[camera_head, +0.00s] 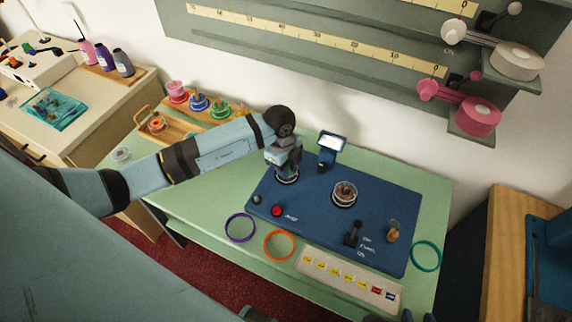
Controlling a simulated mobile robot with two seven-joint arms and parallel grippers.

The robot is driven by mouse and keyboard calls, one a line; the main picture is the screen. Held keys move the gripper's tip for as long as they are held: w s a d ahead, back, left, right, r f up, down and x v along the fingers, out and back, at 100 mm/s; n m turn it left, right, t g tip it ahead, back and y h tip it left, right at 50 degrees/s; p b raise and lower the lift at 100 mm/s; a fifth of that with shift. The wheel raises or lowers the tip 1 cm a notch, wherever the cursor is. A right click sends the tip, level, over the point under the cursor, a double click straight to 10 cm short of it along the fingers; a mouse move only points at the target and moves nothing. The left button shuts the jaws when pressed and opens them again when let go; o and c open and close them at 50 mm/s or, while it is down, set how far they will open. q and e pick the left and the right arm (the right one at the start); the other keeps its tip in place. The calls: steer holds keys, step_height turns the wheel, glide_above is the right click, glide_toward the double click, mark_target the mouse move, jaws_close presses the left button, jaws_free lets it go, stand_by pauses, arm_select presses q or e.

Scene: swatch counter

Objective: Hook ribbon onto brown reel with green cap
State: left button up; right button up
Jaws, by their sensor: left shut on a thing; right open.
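My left gripper (285,160) reaches in from the left and points down over the left part of the blue mat (310,215). It is shut on a small reel-like piece with a pale, clear rim (287,178), mostly hidden by the fingers. A reel with a brownish-red middle and a clear rim (344,194) stands on the mat, right of the gripper and apart from it. I cannot make out a green cap on it. I cannot pick out a loose ribbon end.
A wooden tray (190,127) holds several coloured reels behind my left arm. Purple (240,228), orange (279,246) and teal (426,256) rings lie around the mat. A small screen (331,143), a red button (277,211) and a labelled strip (350,279) are nearby.

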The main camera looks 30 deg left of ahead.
steer(key=shift+d, duration=0.1)
arm_select(q)
steer(key=shift+f, duration=0.2)
arm_select(e)
steer(key=shift+f, duration=0.25)
